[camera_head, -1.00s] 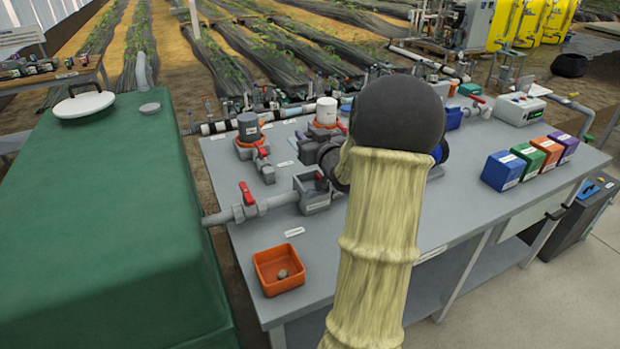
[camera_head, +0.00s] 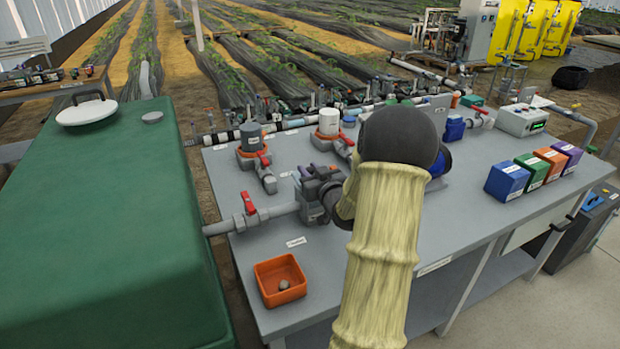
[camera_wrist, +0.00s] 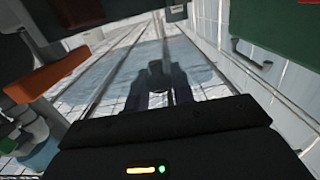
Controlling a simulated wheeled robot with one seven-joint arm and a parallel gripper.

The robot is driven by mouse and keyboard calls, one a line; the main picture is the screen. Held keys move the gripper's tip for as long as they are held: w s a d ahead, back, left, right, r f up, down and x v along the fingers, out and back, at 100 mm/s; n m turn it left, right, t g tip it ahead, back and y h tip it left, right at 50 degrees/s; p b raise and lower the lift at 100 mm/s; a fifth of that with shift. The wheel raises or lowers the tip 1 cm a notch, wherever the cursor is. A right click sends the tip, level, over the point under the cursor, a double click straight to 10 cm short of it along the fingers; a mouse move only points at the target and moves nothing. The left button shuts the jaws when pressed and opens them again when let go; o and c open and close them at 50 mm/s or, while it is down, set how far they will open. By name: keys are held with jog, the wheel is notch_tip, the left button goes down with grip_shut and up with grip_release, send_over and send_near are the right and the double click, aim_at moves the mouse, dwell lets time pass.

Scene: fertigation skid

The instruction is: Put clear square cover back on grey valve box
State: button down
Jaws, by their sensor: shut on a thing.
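The grey valve box (camera_head: 311,213) sits on the pipe line on the grey bench, mostly hidden by my gripper in the head view. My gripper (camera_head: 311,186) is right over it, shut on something. The clear square cover is hard to make out in the head view. In the wrist view a pale, bluish see-through sheet (camera_wrist: 110,75) spreads around my dark fingers (camera_wrist: 172,88) and is probably the cover. I cannot tell whether it touches the box rim.
A red-handled valve (camera_head: 249,204) is on the pipe left of the box. An orange tray (camera_head: 262,297) with a small grey piece stands at the bench's front left. The green tank (camera_head: 95,230) is on the left. Several coloured boxes (camera_head: 507,177) stand on the right.

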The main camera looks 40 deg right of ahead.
jog(key=shift+f, duration=1)
jog(key=shift+f+b, duration=0.4)
jog(key=shift+f, duration=0.1)
jog(key=c, duration=1.2)
grip_release()
jog(key=shift+d, duration=0.1)
